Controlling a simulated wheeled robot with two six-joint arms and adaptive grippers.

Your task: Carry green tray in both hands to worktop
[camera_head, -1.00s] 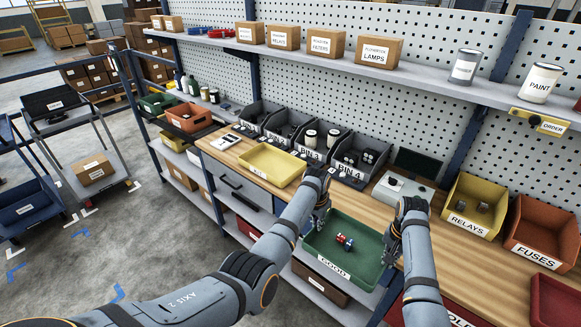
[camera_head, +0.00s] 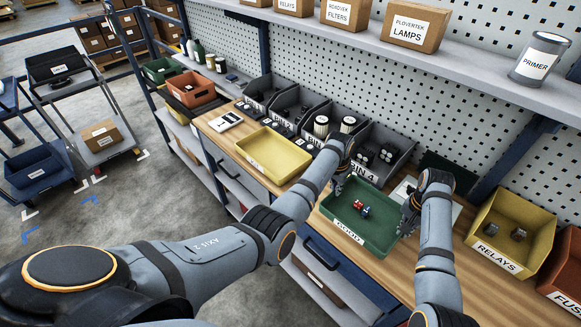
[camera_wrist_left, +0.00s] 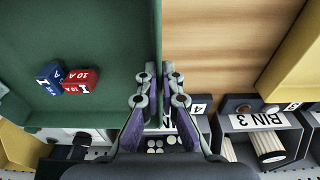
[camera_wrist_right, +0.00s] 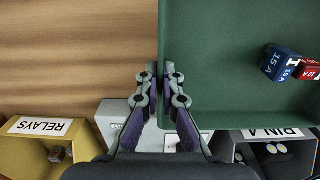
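The green tray (camera_head: 385,232) is held level over the wooden worktop (camera_head: 402,262), its labelled side toward me. Whether it touches the wood I cannot tell. A blue and a red fuse (camera_head: 362,209) lie inside it. My left gripper (camera_head: 338,186) is at its left end; in the left wrist view the fingers (camera_wrist_left: 160,78) are shut on the tray wall. My right gripper (camera_head: 406,218) is at its right end; in the right wrist view the fingers (camera_wrist_right: 166,76) are shut on the opposite wall. The arms partly hide both ends in the head view.
A yellow tray (camera_head: 272,153) stands left of the green tray. Grey bins (camera_head: 388,148) line the back. A pale grey device (camera_head: 408,187) is behind the right gripper. The yellow RELAYS bin (camera_head: 510,235) stands to the right. A shelf (camera_head: 470,82) with boxes runs above.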

